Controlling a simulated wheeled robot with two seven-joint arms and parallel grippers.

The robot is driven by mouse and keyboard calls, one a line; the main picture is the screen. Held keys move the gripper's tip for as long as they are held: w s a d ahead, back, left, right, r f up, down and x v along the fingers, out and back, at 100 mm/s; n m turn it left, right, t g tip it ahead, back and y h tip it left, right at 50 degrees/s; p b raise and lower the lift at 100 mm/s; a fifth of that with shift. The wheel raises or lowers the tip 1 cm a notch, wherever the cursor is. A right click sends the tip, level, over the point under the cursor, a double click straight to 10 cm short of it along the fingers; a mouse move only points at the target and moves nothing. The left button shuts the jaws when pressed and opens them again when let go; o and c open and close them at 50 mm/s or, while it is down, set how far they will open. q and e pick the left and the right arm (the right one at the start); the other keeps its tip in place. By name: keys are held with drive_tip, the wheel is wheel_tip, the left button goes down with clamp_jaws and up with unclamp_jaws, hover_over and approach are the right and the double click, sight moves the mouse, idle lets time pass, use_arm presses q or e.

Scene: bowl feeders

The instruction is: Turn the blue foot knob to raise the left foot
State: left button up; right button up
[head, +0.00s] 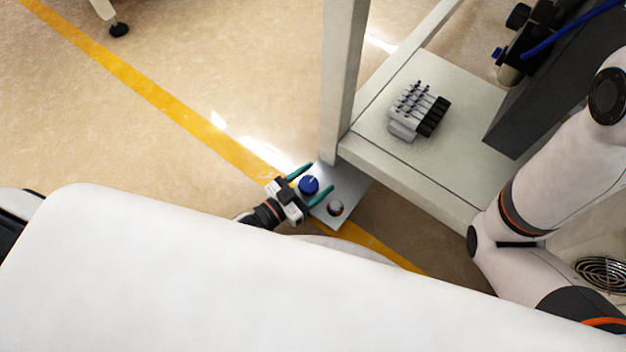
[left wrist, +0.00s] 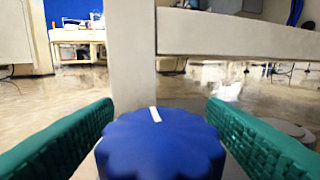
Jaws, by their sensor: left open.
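The blue foot knob (head: 309,185) sits on a grey metal plate (head: 345,187) at the foot of a pale frame post (head: 342,80). In the left wrist view the knob (left wrist: 157,145) is large, scalloped and low in the middle, with a white mark on top pointing away, tilted slightly left. My left gripper (head: 310,182) is open, with one teal finger on each side of the knob. My right gripper is not in view.
A second, round knob-like part (head: 335,208) sits on the plate near one finger. A valve block (head: 417,111) stands on the frame's pale shelf (head: 375,130). A yellow floor line (head: 150,88) runs past.

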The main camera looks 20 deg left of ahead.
use_arm(q)
drive_tip(key=shift+c, duration=0.6)
drive_tip(key=c, duration=0.9)
drive_tip(key=shift+m+h, duration=0.3)
drive_tip(key=shift+h, duration=0.1)
drive_tip(key=m+g+h+b, duration=0.1)
drive_tip(key=m+g+h, duration=0.1)
drive_tip(key=g, duration=0.1)
drive_tip(key=m+g+h+b, duration=0.1)
drive_tip(key=m+g+h, duration=0.2)
drive_tip(key=shift+s+d+f+m+g, duration=0.1)
drive_tip(key=shift+s+d+m+g, duration=0.05)
drive_tip(key=shift+m+g, duration=0.2)
drive_tip(key=shift+o, duration=0.2)
drive_tip(key=m+g, duration=0.1)
drive_tip(key=g, duration=0.1)
drive_tip(key=m+g+h+b, duration=0.1)
drive_tip(key=m+g, duration=0.1)
drive_tip(key=g, duration=0.1)
drive_tip(key=m+g+h+b, duration=0.1)
drive_tip(key=g, duration=0.1)
drive_tip(key=shift+s+d+m, duration=0.1)
drive_tip(key=shift+s+m, duration=0.15)
drive_tip(key=shift+s, duration=0.1)
drive_tip(key=shift+s+m+g+b, duration=0.15)
drive_tip(key=shift+m+g+b, duration=0.5)
drive_tip(key=shift+g, duration=0.6)
drive_tip(key=o, duration=1)
